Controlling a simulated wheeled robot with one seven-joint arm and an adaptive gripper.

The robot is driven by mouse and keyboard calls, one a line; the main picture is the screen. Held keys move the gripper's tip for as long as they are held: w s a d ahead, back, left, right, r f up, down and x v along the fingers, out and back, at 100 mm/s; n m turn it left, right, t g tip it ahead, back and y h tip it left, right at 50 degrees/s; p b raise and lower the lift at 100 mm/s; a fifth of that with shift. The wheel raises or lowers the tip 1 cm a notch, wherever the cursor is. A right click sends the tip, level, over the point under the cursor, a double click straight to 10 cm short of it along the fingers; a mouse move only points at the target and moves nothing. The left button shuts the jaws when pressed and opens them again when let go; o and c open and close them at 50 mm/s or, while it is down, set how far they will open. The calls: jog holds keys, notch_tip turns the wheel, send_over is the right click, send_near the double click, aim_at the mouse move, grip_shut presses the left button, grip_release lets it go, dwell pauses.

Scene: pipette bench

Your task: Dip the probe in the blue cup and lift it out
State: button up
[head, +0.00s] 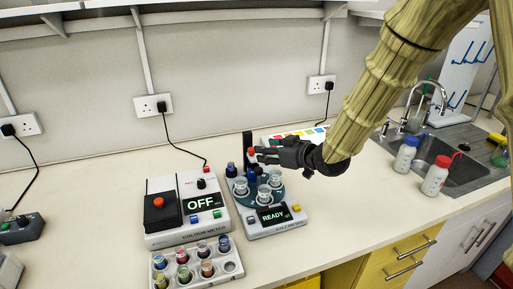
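My gripper (262,147) reaches in from the right above the back of the salt meter (283,224), whose display reads READY. A slim upright piece with a red top (252,153), possibly the probe, is at its fingertips. I cannot tell whether the fingers hold it or are only beside it. A round blue-grey holder on the meter carries several clear cups, one at the front (264,194). Dark blue shows at the holder's back, partly hidden under the gripper. I cannot make out for certain which cup is the blue one. A dark blue piece (231,170) stands at the back left.
A colour meter (190,230) reading OFF stands left of the salt meter. A rack (215,284) of coloured vials is in front of it. Two bottles (405,154) stand by the sink (466,170) at right. The counter right of the salt meter is clear.

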aim_at(253, 149)
jog(key=w+a+f, duration=0.1)
jog(key=w, duration=0.1)
jog(key=w+a+f, duration=0.1)
jog(key=w, duration=0.1)
jog(key=w+a+f+p, duration=0.1)
jog(key=w+f, duration=0.1)
jog(key=shift+w, duration=0.25)
jog(key=shift+s+a+r, duration=0.15)
jog(key=shift+s+a, duration=0.1)
jog(key=shift+a, duration=0.25)
jog(key=shift+w+f, duration=0.45)
jog(key=shift+w, duration=0.15)
jog(key=shift+s+r, duration=0.15)
jog(key=shift+s, duration=0.05)
jog(key=shift+c, duration=0.6)
jog(key=shift+s+r, duration=0.1)
jog(key=c, duration=0.4)
grip_shut()
